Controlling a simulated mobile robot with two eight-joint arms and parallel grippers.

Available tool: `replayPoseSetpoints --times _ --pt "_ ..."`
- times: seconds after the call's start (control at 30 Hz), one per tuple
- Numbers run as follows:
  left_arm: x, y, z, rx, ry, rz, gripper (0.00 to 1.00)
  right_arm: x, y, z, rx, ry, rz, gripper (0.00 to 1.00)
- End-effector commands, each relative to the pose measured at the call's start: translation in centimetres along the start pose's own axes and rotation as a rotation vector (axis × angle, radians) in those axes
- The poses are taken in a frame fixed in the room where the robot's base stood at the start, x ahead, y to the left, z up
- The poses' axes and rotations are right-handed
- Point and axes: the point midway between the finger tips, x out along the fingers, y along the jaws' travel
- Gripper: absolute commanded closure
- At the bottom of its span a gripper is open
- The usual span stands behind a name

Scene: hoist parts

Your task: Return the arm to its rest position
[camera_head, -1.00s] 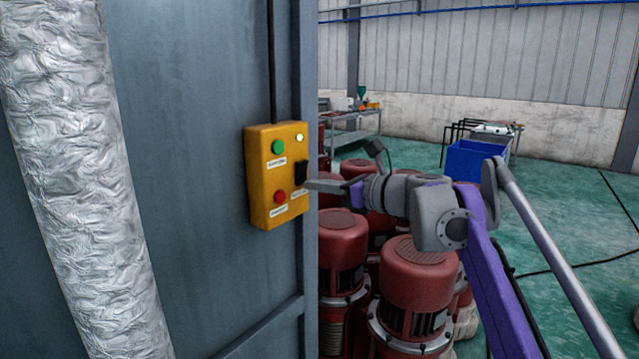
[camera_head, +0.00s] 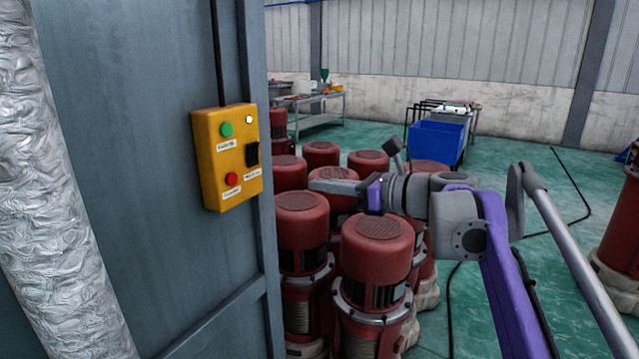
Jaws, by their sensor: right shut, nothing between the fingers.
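My right arm (camera_head: 480,238) comes in from the lower right, purple and grey, bent at a grey joint. Its right gripper (camera_head: 318,186) points left, shut and empty, in front of the red motors. A gap separates it from the yellow control box (camera_head: 227,157) on the grey panel. The box has a green button, a red button, a black switch and a lit indicator at the top right. My left gripper is out of the picture.
Several red motors (camera_head: 377,247) stand close together below and behind my right gripper. A grey panel (camera_head: 140,130) and a silver wrapped pipe (camera_head: 55,190) fill the left. A blue bin (camera_head: 436,142) and a workbench (camera_head: 318,108) stand behind.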

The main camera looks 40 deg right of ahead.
Motion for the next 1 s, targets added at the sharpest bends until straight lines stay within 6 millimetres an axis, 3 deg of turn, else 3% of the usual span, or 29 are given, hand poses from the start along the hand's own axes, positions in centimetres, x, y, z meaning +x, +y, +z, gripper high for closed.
replayPoseSetpoints --times 0.4,0.53,0.67,0.77,0.87,1.0 --pt "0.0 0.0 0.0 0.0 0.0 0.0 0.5 0.1 0.2 -0.1 -0.007 0.005 0.004 1.0" --pt "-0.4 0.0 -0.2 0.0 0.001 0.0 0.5 1.2 2.4 -2.4 -0.104 0.074 0.045 1.0" --pt "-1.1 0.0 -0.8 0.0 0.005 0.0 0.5 2.9 7.5 -8.3 -0.37 0.229 0.162 1.0" --pt "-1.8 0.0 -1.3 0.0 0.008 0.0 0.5 3.2 12.4 -14.3 -0.669 0.36 0.306 1.0" --pt "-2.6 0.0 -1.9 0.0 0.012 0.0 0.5 2.2 17.0 -20.5 -1.017 0.463 0.487 1.0" --pt "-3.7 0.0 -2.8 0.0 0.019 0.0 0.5 -0.9 22.1 -29.1 -1.585 0.541 0.801 1.0"
